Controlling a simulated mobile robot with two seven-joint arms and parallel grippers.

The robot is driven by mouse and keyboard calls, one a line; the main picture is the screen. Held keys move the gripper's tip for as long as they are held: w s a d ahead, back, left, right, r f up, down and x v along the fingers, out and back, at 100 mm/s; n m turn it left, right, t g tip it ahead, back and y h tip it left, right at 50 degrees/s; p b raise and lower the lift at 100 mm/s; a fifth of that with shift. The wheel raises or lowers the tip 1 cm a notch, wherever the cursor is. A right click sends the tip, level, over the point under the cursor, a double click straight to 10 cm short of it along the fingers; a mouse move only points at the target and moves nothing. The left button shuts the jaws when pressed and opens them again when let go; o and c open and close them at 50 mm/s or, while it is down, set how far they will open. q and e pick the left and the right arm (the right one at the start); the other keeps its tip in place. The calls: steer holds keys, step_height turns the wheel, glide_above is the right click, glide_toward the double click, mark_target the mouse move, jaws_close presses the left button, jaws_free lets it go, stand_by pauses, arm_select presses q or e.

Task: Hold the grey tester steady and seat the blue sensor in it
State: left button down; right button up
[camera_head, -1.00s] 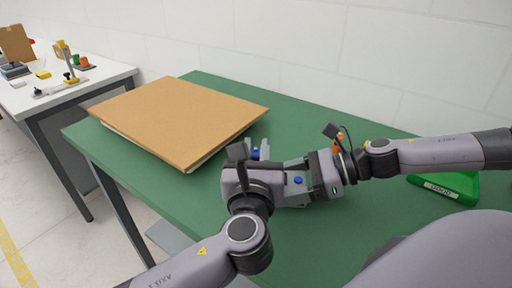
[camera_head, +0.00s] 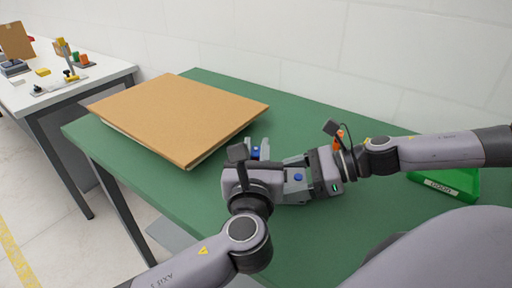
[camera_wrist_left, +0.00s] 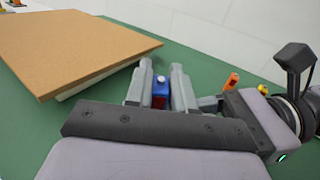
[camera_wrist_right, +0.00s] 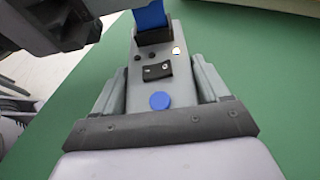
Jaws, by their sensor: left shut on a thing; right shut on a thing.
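The blue sensor (camera_wrist_left: 161,90) stands between the two fingers of my left gripper (camera_wrist_left: 162,70), which is shut on it; a small blue patch of the sensor (camera_head: 256,152) shows in the head view. The grey tester (camera_wrist_right: 155,85), with a round blue button, a small black switch and a dark socket at its far end, lies between the fingers of my right gripper (camera_wrist_right: 160,78), shut on it. In the right wrist view the sensor's blue body (camera_wrist_right: 150,15) meets the dark socket. I cannot tell how deep it sits. My left gripper partly hides the tester in the head view.
A large brown board (camera_head: 180,115) lies on the green table (camera_head: 340,245) at the left. A white side table (camera_head: 100,72) with small items is at far left.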

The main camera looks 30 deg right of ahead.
arm_select(q)
steer(key=shift+f, duration=0.7)
steer(key=c, duration=0.9)
jaws_free()
steer(key=shift+s, duration=0.1)
steer(key=v, duration=1.2)
arm_select(e)
steer(key=o, duration=1.3)
steer(key=shift+o, duration=0.2)
